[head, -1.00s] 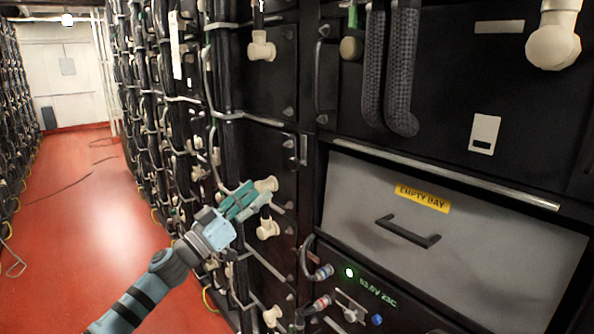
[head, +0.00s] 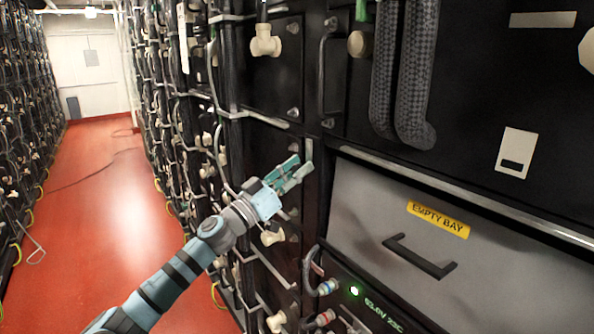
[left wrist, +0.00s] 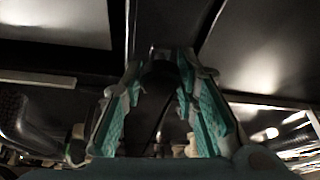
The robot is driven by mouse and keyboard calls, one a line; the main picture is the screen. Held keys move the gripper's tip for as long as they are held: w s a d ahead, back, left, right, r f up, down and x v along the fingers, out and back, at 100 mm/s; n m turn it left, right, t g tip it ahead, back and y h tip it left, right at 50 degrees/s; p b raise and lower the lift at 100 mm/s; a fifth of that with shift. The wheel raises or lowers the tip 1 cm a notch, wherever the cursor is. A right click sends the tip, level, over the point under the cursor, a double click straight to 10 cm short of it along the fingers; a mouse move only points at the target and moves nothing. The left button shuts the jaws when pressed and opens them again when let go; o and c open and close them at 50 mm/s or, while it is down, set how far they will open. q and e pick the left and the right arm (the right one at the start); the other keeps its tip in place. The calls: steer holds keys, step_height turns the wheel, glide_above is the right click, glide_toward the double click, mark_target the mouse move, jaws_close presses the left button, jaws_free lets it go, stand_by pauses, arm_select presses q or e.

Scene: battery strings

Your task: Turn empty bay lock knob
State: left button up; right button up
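The grey drawer front with the yellow EMPTY BAY label (head: 438,220) and a black bar handle (head: 419,257) is at the lower right in the head view. I cannot make out a lock knob on its visible face. My left gripper (head: 298,169) is up and left of the drawer, in front of the black cabinet column. Its teal fingers are apart. In the left wrist view the same gripper (left wrist: 162,75) is open, with a dark strip beyond its fingertips and no held object visible. My right gripper is in neither view.
A module below has a green light (head: 354,291) and cable plugs (head: 327,287). Thick ribbed hoses (head: 416,90) hang above the drawer. A black upright handle (head: 322,68) and pale connectors (head: 265,42) line the racks. The red aisle floor (head: 95,205) is clear except for thin cables.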

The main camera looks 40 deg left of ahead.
arm_select(q)
jaws_close()
steer(key=shift+m+h, duration=0.4)
steer(key=shift+m, duration=0.1)
steer(key=m+h+p, duration=0.1)
steer(key=m, duration=0.2)
steer(key=shift+m+g+h, duration=0.3)
steer(key=shift+g+h, duration=0.1)
steer(key=m+g+h+p, duration=0.1)
steer(key=m, duration=0.2)
steer(key=m+h+p, duration=0.1)
steer(key=m+h, duration=0.1)
steer(key=m, duration=0.1)
steer(key=shift+m+g+p, duration=0.3)
steer(key=shift+m+g, duration=0.1)
steer(key=m+g+h, duration=0.1)
steer(key=m, duration=0.2)
steer(key=m+g+h+p, duration=0.1)
steer(key=m, duration=0.3)
steer(key=shift+g, duration=0.4)
steer(key=m+g+p, duration=0.1)
steer(key=m+g, duration=0.1)
steer(key=m, duration=0.3)
steer(key=shift+f, duration=0.1)
steer(key=shift+m, duration=0.3)
